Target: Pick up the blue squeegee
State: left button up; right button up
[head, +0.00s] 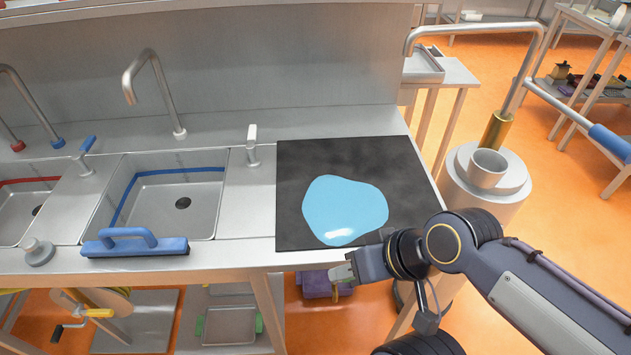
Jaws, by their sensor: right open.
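The blue squeegee (136,243) lies on the front edge of the steel counter, in front of the middle sink. Its long blue bar runs left to right and its arched handle is on top. My right gripper (338,275) is in front of the counter's edge, well to the right of the squeegee and near the black mat. It points left, is open and appears empty. My left gripper is not in view.
A black mat (408,205) with a light blue puddle (345,207) lies on the counter. A sink (165,200) with a tall faucet (150,82) sits behind the squeegee. A grey knob (38,251) is to its left. A column with a metal cup (486,169) stands right.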

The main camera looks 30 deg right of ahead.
aim_at(150, 246)
jog(key=i+j+z, duration=0.1)
jog(key=j+z, duration=0.6)
jog(key=j, duration=0.25)
jog(key=i, duration=0.05)
